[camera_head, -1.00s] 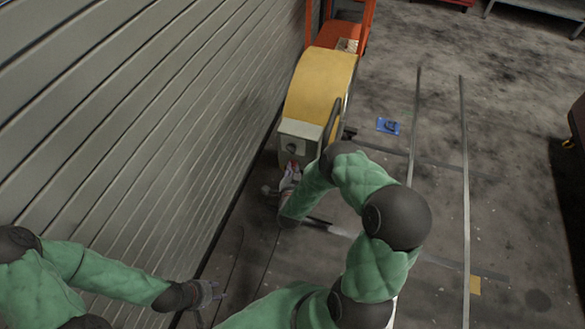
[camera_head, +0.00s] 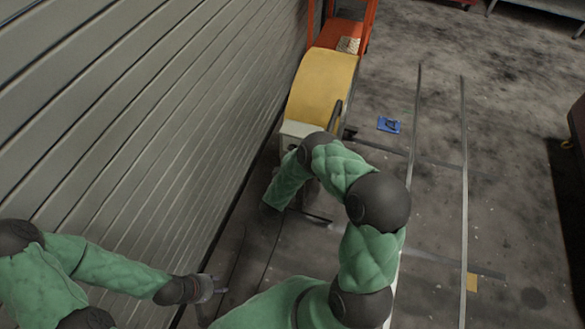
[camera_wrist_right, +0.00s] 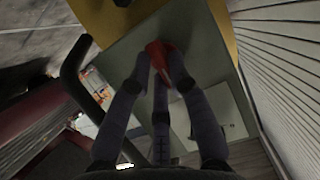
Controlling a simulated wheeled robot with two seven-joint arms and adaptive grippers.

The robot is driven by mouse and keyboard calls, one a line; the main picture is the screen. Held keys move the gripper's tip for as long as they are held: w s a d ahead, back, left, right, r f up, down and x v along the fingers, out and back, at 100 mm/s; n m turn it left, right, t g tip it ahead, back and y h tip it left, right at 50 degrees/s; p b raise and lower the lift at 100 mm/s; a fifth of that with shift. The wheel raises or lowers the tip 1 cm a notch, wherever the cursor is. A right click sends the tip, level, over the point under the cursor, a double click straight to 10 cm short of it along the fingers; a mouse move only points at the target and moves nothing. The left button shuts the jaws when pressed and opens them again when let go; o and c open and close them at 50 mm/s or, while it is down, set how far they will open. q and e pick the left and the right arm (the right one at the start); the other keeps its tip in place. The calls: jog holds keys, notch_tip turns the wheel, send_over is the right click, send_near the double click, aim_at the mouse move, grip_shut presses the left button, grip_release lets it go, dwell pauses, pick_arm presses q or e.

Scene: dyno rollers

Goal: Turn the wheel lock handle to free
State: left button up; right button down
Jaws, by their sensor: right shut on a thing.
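In the right wrist view a red handle (camera_wrist_right: 178,70) stands against the grey-green face of a box (camera_wrist_right: 205,48). My right gripper (camera_wrist_right: 162,74) has its fingers around it and is shut on it. The fingers hide part of the handle, so I cannot tell its exact angle. In the head view the grey box (camera_head: 291,129) sits at the near end of a yellow housing (camera_head: 322,84). My right forearm covers the box front, the handle and the right gripper there. My left gripper (camera_head: 214,287) hangs low by the wall, away from the box; its finger opening is unclear.
A ribbed grey wall (camera_head: 120,130) runs close along the left. A dark bar (camera_wrist_right: 75,70) stands beside the box. An orange frame (camera_head: 368,25) is behind the yellow housing. A small blue item (camera_head: 388,125) lies on the floor, which is largely clear to the right.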

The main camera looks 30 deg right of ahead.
jog(key=shift+a+f, duration=0.1)
dwell(0.3)
jog(key=c, duration=1.1)
grip_release()
jog(key=shift+c, duration=0.2)
jog(key=v, duration=1.2)
jog(key=shift+w, duration=0.2)
